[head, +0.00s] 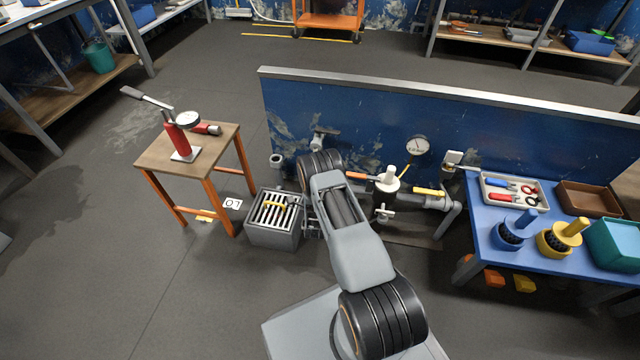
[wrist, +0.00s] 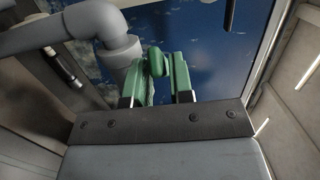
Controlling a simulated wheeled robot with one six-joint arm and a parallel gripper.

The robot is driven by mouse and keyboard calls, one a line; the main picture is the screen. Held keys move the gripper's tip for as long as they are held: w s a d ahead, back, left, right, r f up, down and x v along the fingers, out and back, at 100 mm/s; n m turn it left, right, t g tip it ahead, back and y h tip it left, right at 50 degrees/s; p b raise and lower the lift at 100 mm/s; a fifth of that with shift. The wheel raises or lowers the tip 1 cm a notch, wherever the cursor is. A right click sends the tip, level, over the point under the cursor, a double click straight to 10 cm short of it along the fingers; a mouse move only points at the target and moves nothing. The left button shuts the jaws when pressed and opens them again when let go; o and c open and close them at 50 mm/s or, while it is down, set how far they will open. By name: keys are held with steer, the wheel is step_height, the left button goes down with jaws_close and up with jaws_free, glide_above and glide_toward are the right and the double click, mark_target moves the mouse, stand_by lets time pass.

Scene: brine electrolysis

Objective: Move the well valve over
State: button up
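The valves on the pipework (head: 410,198) in front of the blue panel include one with an orange handle (head: 357,176) and one with a yellow handle (head: 430,191). I cannot tell which is the well valve. My gripper is hidden behind my own arm in the head view. In the wrist view my gripper (wrist: 162,68) has two green fingers standing apart. A rounded green piece (wrist: 157,62), perhaps a valve handle, shows between the fingertips, close to the left finger with a narrow gap on the right. A grey pipe elbow (wrist: 120,50) is just left of the fingers.
The blue panel (head: 360,110) stands behind the pipework with a gauge (head: 418,146). A grey slotted box (head: 273,232) and a wooden table (head: 160,154) with a red pump are left. A blue table (head: 490,235) stands right. The floor at front left is clear.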

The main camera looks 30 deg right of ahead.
steer(key=p+v, duration=0.3)
steer(key=v, duration=0.9)
steer(key=shift+d, duration=0.1)
